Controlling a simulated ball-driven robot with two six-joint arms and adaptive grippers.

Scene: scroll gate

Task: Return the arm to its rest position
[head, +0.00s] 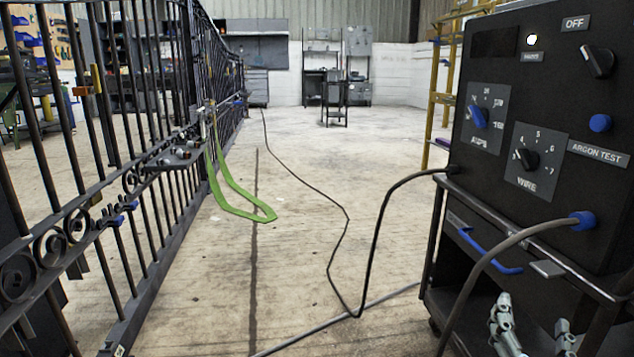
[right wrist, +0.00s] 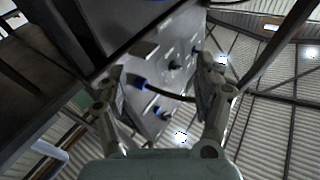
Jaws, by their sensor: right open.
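My right gripper (head: 534,312) shows at the bottom right of the head view, fingers pointing up, in front of the welding machine's cart. Its two fingers are apart with nothing between them. In the right wrist view, my right gripper (right wrist: 158,70) is open, and the machine's panel (right wrist: 165,85) with its dials shows behind the fingers, tilted. I cannot tell the exact gap to the cart. The welding machine (head: 550,130) stands at the right with blue and black knobs. My left gripper is not in view.
A dark scroll gate (head: 130,190) runs along the left, with a green strap (head: 240,208) hanging from it. A grey cable (head: 490,255) comes from the machine's blue socket close to my right gripper. A black cable (head: 345,225) crosses the floor. The middle floor is otherwise open.

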